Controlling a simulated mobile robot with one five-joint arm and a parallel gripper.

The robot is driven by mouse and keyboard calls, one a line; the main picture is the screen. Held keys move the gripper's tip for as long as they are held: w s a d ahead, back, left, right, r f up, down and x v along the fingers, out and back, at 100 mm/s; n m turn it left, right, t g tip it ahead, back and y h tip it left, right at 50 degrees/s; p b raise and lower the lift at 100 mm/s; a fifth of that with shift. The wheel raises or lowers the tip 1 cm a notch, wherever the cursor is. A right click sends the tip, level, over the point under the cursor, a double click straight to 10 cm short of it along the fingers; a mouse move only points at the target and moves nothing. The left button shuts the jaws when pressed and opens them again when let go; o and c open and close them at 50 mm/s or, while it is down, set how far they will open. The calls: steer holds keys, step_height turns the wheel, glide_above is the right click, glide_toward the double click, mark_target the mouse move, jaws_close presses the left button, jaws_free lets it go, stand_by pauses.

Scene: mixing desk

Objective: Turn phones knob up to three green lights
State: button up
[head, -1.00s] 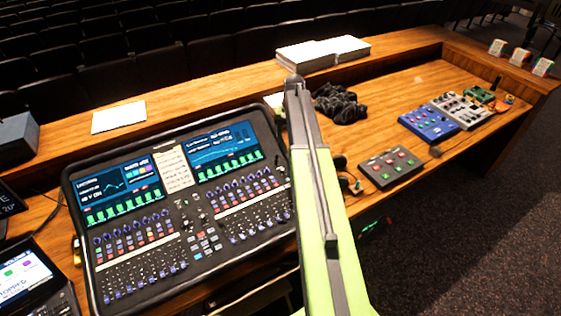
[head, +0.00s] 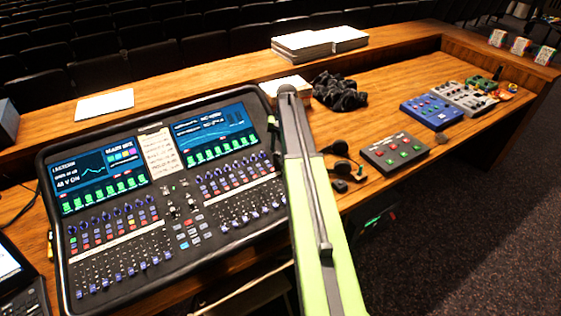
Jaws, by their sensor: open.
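The mixing desk (head: 186,254) fills the left and middle of the head view, with two lit screens, rows of blue knobs and faders. A few small knobs (head: 172,190) sit in its middle strip below a pale label sheet (head: 159,152). I cannot tell which knob is the phones knob, and no lights beside it can be read at this size. My green and grey arm rises from the bottom edge and covers the desk's right edge. My gripper is not visible at the arm's far end.
White papers (head: 318,42) lie on the back ledge. A tablet-like device (head: 14,275) stands at lower left. Carpet is clear at right.

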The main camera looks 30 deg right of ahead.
mark_target(279, 154)
step_height(279, 154, down, 3)
steer(key=shift+a+r+b, duration=0.1)
steer(key=shift+r+b, duration=0.05)
steer(key=shift+b, duration=0.45)
steer(key=shift+r, duration=0.1)
jaws_close()
steer(key=shift+m, duration=0.4)
steer(key=m, duration=0.5)
steer(key=shift+m, duration=0.3)
steer(key=m+t, duration=0.1)
steer(key=m, duration=0.4)
steer(key=shift+m, duration=0.3)
